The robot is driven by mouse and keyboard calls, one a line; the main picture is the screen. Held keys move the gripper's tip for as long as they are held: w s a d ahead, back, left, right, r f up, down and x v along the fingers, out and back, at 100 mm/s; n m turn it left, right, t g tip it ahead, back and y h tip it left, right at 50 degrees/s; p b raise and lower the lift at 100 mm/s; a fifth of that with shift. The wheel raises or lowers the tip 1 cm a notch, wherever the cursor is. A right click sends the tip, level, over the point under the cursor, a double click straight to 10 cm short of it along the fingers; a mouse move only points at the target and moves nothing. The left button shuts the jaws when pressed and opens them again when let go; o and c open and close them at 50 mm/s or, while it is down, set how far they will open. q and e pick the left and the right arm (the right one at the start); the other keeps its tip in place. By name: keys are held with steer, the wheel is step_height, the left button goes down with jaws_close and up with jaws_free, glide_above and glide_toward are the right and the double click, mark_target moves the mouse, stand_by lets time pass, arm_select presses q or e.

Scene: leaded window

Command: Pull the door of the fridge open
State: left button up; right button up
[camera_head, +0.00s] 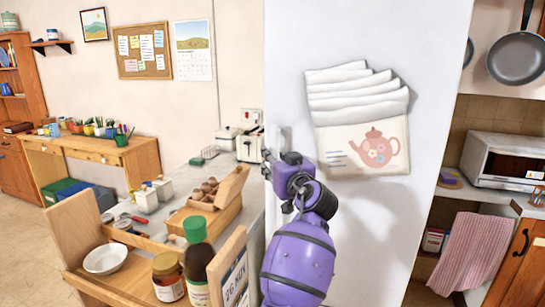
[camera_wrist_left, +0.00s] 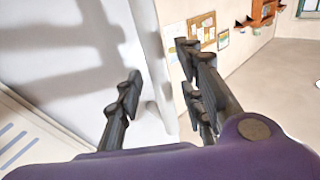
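The fridge (camera_head: 290,60) is a tall white panel in the middle of the head view, with a teapot-print paper holder on it. My right gripper is not in view.
A wooden desk (camera_head: 135,155) stands further back left. A microwave (camera_head: 505,160) and pink towel (camera_head: 475,250) are at right.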

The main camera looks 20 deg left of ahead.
arm_select(q)
steer(key=shift+x, duration=0.95)
jaws_close()
